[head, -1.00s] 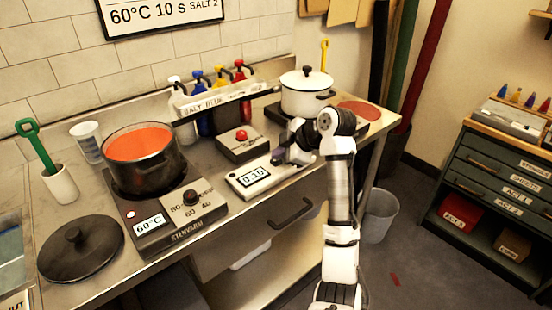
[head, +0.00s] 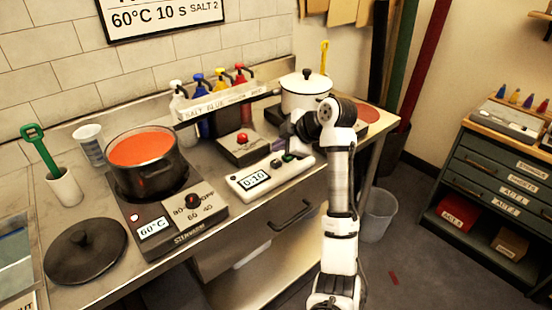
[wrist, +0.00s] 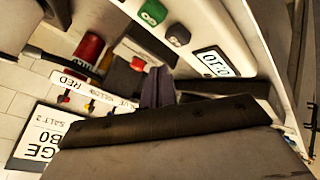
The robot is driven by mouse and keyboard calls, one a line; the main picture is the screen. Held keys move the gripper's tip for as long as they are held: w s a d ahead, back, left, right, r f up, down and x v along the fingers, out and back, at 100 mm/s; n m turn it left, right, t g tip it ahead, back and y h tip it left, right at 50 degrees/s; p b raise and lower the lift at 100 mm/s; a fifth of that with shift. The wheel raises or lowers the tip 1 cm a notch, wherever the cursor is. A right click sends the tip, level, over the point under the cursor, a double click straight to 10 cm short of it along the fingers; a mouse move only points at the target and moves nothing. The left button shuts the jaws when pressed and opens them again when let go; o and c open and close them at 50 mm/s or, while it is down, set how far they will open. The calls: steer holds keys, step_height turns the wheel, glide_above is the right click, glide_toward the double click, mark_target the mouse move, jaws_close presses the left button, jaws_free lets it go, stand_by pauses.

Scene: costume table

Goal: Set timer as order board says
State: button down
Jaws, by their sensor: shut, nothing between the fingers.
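The order board (head: 165,14) on the tiled wall is cut off at the top in the head view; it reads 60°C, 10 s, SALT 2. The white timer (head: 262,180) lies near the counter's front edge, and its display reads 0:10. In the wrist view the timer's display (wrist: 211,62) also shows 0:10, beside a green button (wrist: 152,13) and a dark button (wrist: 177,35). My gripper (head: 281,150) is shut and empty, just behind the timer's right end. In the wrist view its fingers (wrist: 157,88) are apart from the buttons.
A pot of red liquid (head: 143,150) stands on a hotplate (head: 155,228) reading 60°C. A red-button box (head: 242,146) stands behind the timer, with a labelled bottle rack (head: 228,103) behind it. A white lidded pot (head: 306,97) stands to the right.

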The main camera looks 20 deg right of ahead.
mark_target(280, 163)
steer(key=shift+r+p, duration=0.8)
steer(key=shift+r, duration=0.8)
steer(key=shift+f, duration=0.1)
